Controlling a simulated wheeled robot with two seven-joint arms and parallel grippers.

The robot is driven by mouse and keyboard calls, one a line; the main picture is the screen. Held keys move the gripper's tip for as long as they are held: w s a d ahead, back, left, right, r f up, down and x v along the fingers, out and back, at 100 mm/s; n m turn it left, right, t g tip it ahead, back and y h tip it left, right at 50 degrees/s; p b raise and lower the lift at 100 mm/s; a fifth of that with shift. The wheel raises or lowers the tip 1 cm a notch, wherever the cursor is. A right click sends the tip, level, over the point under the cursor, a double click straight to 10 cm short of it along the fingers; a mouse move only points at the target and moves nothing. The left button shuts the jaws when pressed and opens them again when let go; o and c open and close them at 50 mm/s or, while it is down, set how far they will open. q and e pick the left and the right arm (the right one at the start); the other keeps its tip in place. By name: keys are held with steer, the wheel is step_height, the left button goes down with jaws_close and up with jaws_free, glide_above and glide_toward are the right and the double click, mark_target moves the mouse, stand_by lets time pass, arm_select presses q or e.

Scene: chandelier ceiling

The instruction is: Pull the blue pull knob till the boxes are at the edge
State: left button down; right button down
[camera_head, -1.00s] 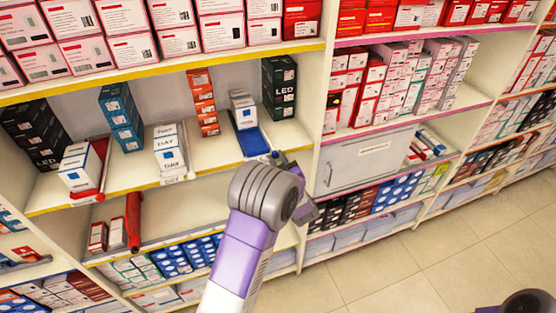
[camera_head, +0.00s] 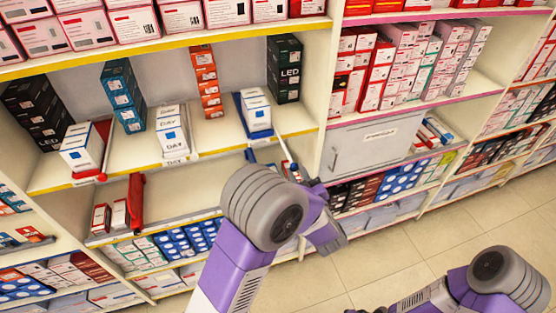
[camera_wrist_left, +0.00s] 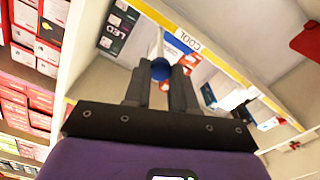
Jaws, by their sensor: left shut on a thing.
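The blue pull knob (camera_wrist_left: 160,68) is between the fingertips of my left gripper (camera_wrist_left: 163,82) in the left wrist view, with a pale rod running up behind it. The gripper is shut on the knob. White boxes with a blue square (camera_head: 257,112) stand stacked on a blue holder (camera_head: 240,108), close to the front edge of the shelf (camera_head: 210,152).
Other stacks share the shelf: white DAY boxes (camera_head: 171,135), orange boxes (camera_head: 208,85), teal boxes (camera_head: 122,95) and black LED boxes (camera_head: 284,70). A grey cabinet door (camera_head: 372,145) is to the right. The floor (camera_head: 430,260) at lower right is clear.

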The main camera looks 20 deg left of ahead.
arm_select(q)
steer(key=shift+s+d, duration=0.4)
steer(key=shift+s, duration=0.05)
steer(key=c, duration=0.9)
jaws_free()
steer(key=shift+w+a, duration=0.1)
steer(key=b+v, duration=0.1)
steer(key=v, duration=0.6)
steer(key=shift+s, duration=0.2)
steer(key=shift+f, duration=0.1)
